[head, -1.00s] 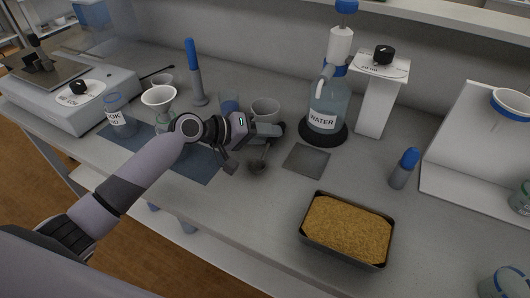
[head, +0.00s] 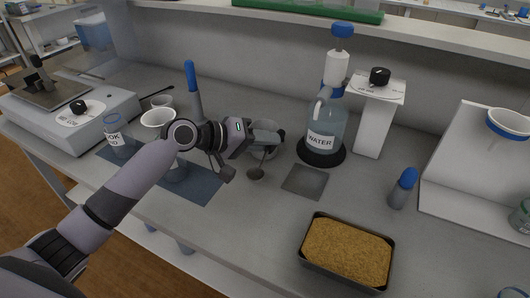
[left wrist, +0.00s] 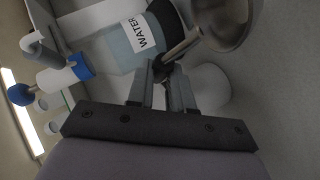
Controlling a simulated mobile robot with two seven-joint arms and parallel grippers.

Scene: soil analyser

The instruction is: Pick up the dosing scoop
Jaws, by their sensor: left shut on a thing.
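The dosing scoop (head: 256,174) is a dark metal round bowl on a thin handle. It hangs below my left gripper (head: 271,138) in the head view, bowl downward, left of the square grey pad (head: 305,181). In the left wrist view the scoop's shiny bowl (left wrist: 228,18) is at the top, and its handle runs down between the fingertips of my left gripper (left wrist: 162,75), which are shut on it. The gripper hides the handle's top in the head view. My right gripper is not in view.
The water bottle (head: 323,125) stands on a black disc just right of my left gripper. A white mug (head: 262,125) is mostly hidden behind the gripper. A tray of brown soil (head: 310,270) is in front. A blue-capped tube (head: 402,188) stands at right. Glassware stands around the blue mat (head: 203,188).

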